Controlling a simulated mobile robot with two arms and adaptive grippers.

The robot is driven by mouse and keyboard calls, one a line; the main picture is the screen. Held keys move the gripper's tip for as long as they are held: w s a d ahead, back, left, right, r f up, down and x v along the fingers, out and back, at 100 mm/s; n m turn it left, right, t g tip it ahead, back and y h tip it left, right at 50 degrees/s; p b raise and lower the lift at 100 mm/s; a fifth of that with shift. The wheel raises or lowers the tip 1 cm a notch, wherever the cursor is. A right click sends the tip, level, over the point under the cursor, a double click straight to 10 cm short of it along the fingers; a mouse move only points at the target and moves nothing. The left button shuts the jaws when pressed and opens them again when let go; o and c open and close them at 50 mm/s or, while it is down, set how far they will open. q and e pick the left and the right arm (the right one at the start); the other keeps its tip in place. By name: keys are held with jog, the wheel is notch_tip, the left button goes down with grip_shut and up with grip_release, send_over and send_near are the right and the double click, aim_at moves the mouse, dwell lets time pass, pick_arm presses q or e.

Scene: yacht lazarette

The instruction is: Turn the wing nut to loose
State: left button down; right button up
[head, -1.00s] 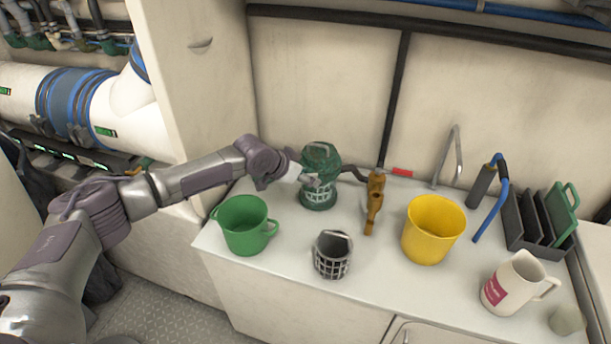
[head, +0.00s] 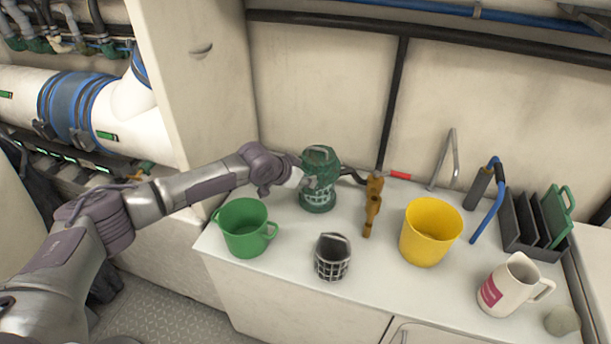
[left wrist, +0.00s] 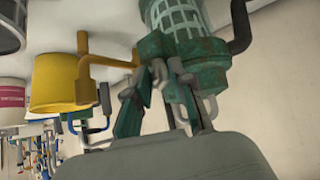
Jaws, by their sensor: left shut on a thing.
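A green strainer housing (head: 318,195) with a clear, caged middle stands upright at the back of the white counter. Its green lid and body also show at the top of the left wrist view (left wrist: 180,22). My left gripper (head: 312,174) reaches it from the left, at the upper part of the housing. In the left wrist view my left gripper (left wrist: 160,84) has its fingers closed around a small grey piece (left wrist: 158,70), which looks like the wing nut. The fingers hide much of it, so its turn angle cannot be told. My right gripper is not in view.
A green bucket (head: 245,230) and a strainer basket (head: 332,262) stand in front of the housing. A brass valve (head: 373,205), a yellow bucket (head: 430,235), a white jug (head: 510,285) and a dark rack (head: 525,228) stand to the right. Bare counter lies between them.

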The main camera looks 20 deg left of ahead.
pick_arm(q)
jog(key=shift+s+d+f+n+y+p, duration=0.15)
jog(key=shift+n+y+p, duration=0.95)
jog(key=shift+n, duration=0.55)
jog(key=shift+w+d+r+n+y+p, duration=0.15)
jog(key=shift+n+y+p, duration=0.6)
jog(key=shift+n+y, duration=0.85)
jog(key=shift+s+d+f+n+y+p, duration=0.1)
jog(key=shift+d+f+n+y+p, duration=0.1)
jog(key=shift+n+y+p, duration=1.2)
jog(key=shift+n+b, duration=0.5)
jog(key=shift+n, duration=0.05)
jog(key=c, duration=0.9)
grip_release()
jog(key=shift+r, duration=0.1)
